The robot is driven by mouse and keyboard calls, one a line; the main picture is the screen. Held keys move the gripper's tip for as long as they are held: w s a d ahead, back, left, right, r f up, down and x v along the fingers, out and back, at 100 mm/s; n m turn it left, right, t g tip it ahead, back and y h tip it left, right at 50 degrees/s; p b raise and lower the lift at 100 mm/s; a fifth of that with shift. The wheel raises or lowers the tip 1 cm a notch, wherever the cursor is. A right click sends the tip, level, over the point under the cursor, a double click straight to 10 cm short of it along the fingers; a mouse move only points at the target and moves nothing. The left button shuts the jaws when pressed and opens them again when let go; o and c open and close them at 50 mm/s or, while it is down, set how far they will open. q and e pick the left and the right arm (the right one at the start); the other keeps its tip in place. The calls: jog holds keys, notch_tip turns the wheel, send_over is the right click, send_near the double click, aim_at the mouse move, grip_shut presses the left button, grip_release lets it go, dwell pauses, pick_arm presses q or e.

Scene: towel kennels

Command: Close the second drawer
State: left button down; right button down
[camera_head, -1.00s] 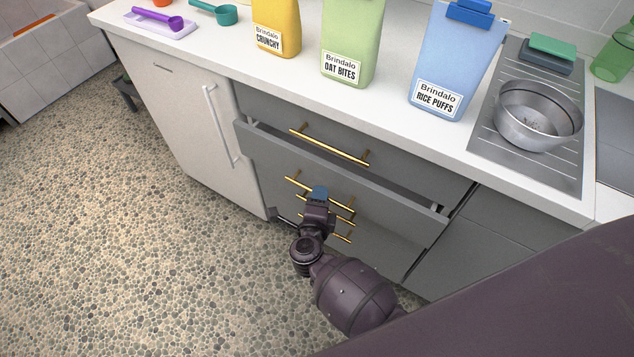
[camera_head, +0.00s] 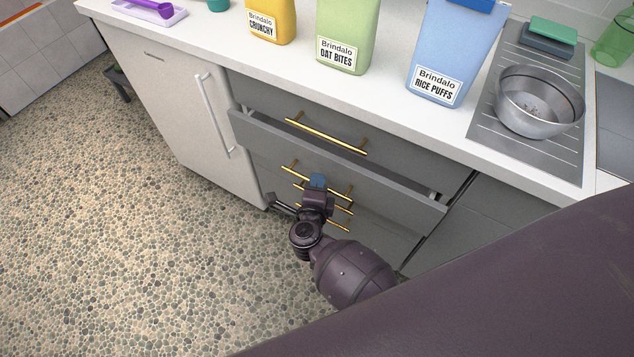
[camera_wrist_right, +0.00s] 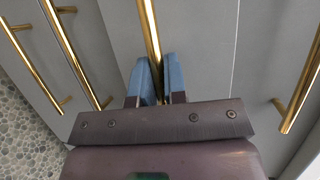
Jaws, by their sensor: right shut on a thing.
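The second drawer (camera_head: 400,190) is a grey front below the top drawer (camera_head: 400,142). It stands partly pulled out, with a dark gap along its top edge. Its gold bar handle (camera_head: 288,169) runs across the front. My right gripper (camera_head: 318,181) is at the middle of this handle. In the right wrist view, the blue fingertips (camera_wrist_right: 160,80) sit either side of the gold handle (camera_wrist_right: 150,32), shut on it. The fingers hide part of the bar. My left gripper is out of view.
Lower drawers with gold handles (camera_head: 336,226) lie below. A white cabinet door (camera_head: 175,105) stands left. The counter above holds yellow, green and blue food containers (camera_head: 437,50) and a metal bowl (camera_head: 540,100). The pebbled floor (camera_head: 150,260) is clear at left.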

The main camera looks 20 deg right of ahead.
aim_at(326, 173)
jog(key=w+d, duration=0.2)
jog(key=d, duration=0.1)
jog(key=shift+w+d, duration=0.1)
jog(key=shift+w, duration=0.15)
jog(key=shift+d+r, duration=0.1)
jog(key=c, duration=1.2)
grip_release()
jog(key=shift+w+d, duration=0.1)
jog(key=shift+w, duration=0.05)
jog(key=p+v, duration=0.1)
jog(key=v, duration=1)
jog(key=shift+p, duration=0.3)
